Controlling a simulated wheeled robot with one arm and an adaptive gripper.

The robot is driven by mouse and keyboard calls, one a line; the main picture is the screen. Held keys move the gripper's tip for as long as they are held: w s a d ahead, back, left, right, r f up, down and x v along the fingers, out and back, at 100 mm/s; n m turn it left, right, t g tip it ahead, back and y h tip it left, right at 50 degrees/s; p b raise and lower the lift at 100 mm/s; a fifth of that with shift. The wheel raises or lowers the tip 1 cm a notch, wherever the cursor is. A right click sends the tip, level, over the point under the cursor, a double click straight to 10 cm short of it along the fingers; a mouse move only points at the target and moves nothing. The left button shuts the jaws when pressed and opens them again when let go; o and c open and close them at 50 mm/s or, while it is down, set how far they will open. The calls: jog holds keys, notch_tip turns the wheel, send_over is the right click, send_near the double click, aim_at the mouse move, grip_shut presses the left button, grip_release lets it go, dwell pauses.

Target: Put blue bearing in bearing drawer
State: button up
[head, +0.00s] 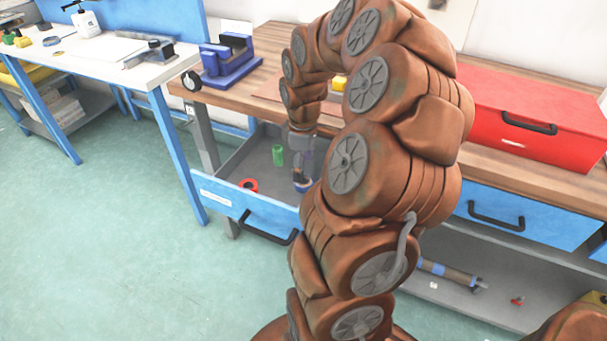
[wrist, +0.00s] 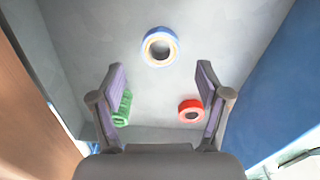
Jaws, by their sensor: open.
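The blue bearing (wrist: 147,47), a blue ring with a pale centre, lies in the open drawer (head: 233,203). In the wrist view it is just beyond my fingertips and between their lines, apart from both fingers. In the head view my gripper (head: 302,165) reaches down into the drawer, with blue of the bearing (head: 303,187) at its lower end. My gripper also shows in the wrist view (wrist: 161,75), open and empty. The drawer has a blue front, a white label and a black handle. My arm hides its right part.
A red ring (head: 248,185) and a green cylinder (head: 278,155) are also in the drawer, left of my gripper in the head view. A blue vise (head: 229,64) and a red toolbox (head: 535,115) stand on the wooden bench. Drawer walls surround my fingers.

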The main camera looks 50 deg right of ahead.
notch_tip(320, 180, up, 8)
jog(key=shift+f, duration=0.15)
jog(key=shift+m+g, duration=0.6)
jog(key=s+a, duration=0.1)
jog(key=a, duration=0.5)
jog(key=s+a, duration=0.2)
jog(key=a, duration=0.5)
jog(key=s+a, duration=0.2)
jog(key=a, duration=0.4)
jog(key=shift+s+a, duration=0.25)
jog(key=shift+a, duration=0.15)
jog(key=s+a+f+m, duration=0.1)
jog(key=s+a+m, duration=0.1)
jog(key=s+a, duration=0.2)
jog(key=s+a+f+m+g, duration=0.1)
jog(key=s+a, duration=0.3)
jog(key=s, duration=0.5)
jog(key=shift+a+f+m+g, duration=0.3)
jog(key=shift+f+m, duration=0.2)
jog(key=shift+f, duration=0.15)
jog(key=shift+s, duration=0.1)
notch_tip(320, 180, up, 15)
jog(key=w+t+p, duration=0.1)
jog(key=p, duration=1.3)
jog(key=shift+r, duration=0.15)
